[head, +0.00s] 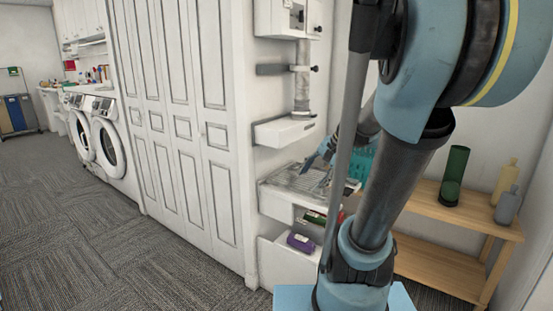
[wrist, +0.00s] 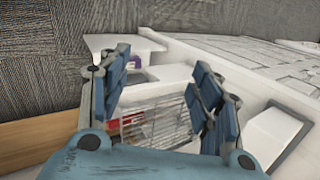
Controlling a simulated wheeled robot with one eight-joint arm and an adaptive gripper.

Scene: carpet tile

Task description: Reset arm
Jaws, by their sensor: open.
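My gripper (wrist: 162,60) is open, with its two blue padded fingers spread apart and nothing between them in the wrist view. In the head view my gripper (head: 322,158) shows small and partly hidden behind my arm, over the white drawer unit (head: 277,205). A wire rack (wrist: 165,122) lies below and between the fingers in the wrist view. I cannot tell whether the fingers touch anything.
A purple item (head: 300,243) sits in a lower open drawer. A wooden shelf (head: 440,208) at right bears a green cylinder (head: 453,177) and bottles (head: 506,180). White closet doors (head: 180,120) stand left of the drawers. The carpet (head: 80,235) at left is clear.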

